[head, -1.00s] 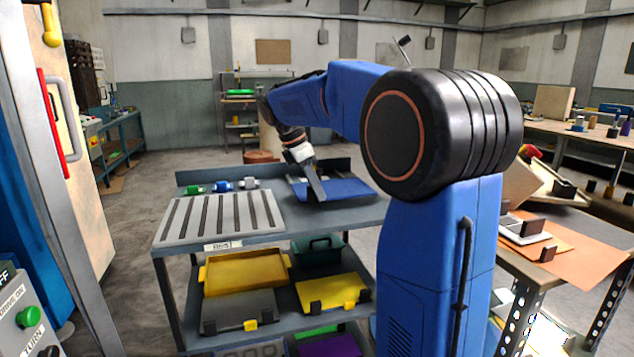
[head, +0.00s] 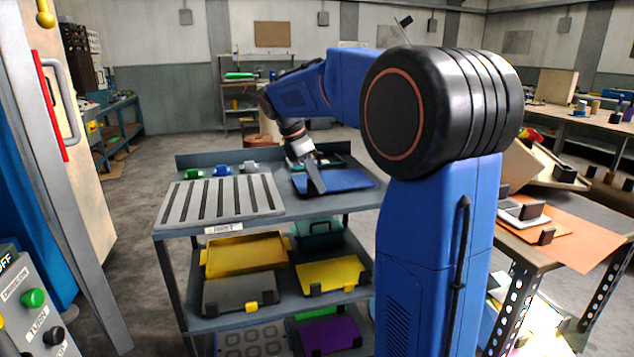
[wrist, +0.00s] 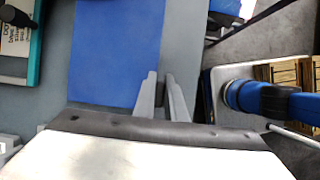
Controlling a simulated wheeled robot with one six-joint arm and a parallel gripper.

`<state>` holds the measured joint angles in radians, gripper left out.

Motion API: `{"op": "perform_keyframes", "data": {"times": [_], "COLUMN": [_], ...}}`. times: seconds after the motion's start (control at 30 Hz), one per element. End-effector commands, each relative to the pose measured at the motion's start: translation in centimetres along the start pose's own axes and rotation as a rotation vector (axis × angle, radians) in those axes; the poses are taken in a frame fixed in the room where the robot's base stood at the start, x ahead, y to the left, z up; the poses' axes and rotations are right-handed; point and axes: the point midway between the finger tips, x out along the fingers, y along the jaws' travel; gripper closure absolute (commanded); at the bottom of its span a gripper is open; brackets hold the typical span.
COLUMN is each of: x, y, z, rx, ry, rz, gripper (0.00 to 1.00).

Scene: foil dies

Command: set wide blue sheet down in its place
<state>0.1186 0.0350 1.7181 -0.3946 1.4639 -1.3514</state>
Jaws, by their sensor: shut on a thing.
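The wide blue sheet (head: 350,180) is flat and level at the right part of the rack's top shelf (head: 300,212). It also shows in the wrist view as a blue band (wrist: 115,50), left of the fingers. My gripper (head: 318,187) reaches down to the sheet's left part in the head view and is shut on it. In the wrist view my gripper's fingers (wrist: 163,85) are close together at the sheet's edge. I cannot tell whether the sheet touches the shelf; the gripped edge is mostly hidden.
A slotted grey rack (head: 222,198) lies left of the sheet. Small green, blue and white pieces (head: 222,170) stand behind it. A teal-edged item (wrist: 20,45) lies beside the sheet. Lower shelves hold a yellow tray (head: 245,256) and a yellow sheet (head: 330,273).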

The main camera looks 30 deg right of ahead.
Motion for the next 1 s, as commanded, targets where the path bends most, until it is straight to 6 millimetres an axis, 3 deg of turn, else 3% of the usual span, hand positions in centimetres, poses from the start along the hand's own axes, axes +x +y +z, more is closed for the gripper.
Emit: {"op": "perform_keyframes", "data": {"times": [0.7,0.73,0.8,1.0], "x": [1.0,1.02,1.0,1.01], "y": [0.02,0.02,0.02,0.01], "z": [-0.42,-0.42,-0.42,-0.42], "rx": [0.0,0.0,0.0,0.0], "ry": [0.0,0.0,0.0,0.0], "rz": [0.001,0.001,0.001,0.0], "gripper": [1.0,0.87,0.7,0.67]}}
